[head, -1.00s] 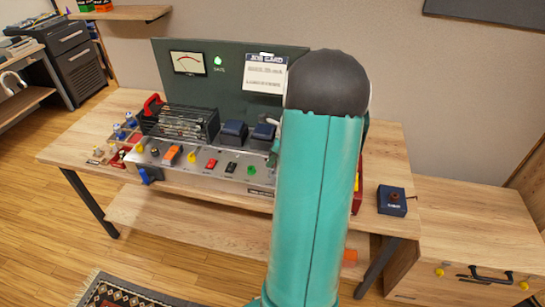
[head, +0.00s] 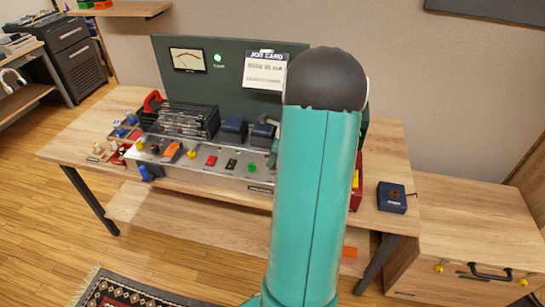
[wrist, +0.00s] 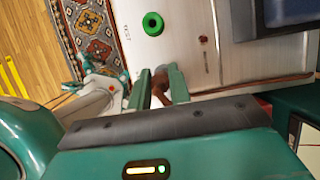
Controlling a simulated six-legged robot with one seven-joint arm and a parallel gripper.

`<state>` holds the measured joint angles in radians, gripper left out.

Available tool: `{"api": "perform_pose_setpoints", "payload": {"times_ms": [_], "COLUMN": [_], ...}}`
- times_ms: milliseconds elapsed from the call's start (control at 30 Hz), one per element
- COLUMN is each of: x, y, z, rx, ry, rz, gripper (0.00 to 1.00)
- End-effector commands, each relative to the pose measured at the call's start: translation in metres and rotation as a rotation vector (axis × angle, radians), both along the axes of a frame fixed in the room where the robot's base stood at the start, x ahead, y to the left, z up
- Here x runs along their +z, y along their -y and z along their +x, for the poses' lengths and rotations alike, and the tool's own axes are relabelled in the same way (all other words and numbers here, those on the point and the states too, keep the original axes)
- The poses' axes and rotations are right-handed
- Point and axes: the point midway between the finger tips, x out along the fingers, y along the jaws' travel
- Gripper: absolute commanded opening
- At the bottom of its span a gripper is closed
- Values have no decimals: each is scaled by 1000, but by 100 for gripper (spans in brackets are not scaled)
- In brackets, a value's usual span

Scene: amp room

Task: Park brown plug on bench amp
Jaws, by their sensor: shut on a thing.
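The bench amp has a silver front panel (head: 228,171) on the wooden bench in the head view. Its panel also fills the upper middle of the wrist view (wrist: 185,60). My gripper (wrist: 160,88) is shut on the brown plug (wrist: 161,82), which shows between the two green fingers, beside the panel's edge. Whether the plug touches the panel cannot be told. A green ringed jack (wrist: 153,24) and a small brown-red socket (wrist: 203,40) are on the panel near it. In the head view my arm hides the plug and most of the gripper.
A caged tube row (head: 180,121) and dark transformers (head: 234,129) stand on the amp. A job card (head: 265,70) hangs on the dark back panel. A blue box (head: 392,197) sits at the bench's right end. Bare bench top (head: 388,150) shows right of my arm.

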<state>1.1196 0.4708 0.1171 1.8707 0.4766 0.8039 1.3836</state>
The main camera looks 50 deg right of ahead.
Motion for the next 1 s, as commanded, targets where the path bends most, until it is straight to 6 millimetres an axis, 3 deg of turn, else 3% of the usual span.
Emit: {"api": "perform_pose_setpoints", "payload": {"times_ms": [767,800,900,1000], "x": [-10,-10,-10,-10], "y": [0,0,0,0], "z": [0,0,0,0], "rx": [0,0,0,0], "ry": [0,0,0,0], "rz": [-1,-1,-1,-1], "gripper": [0,25,45,45]}}
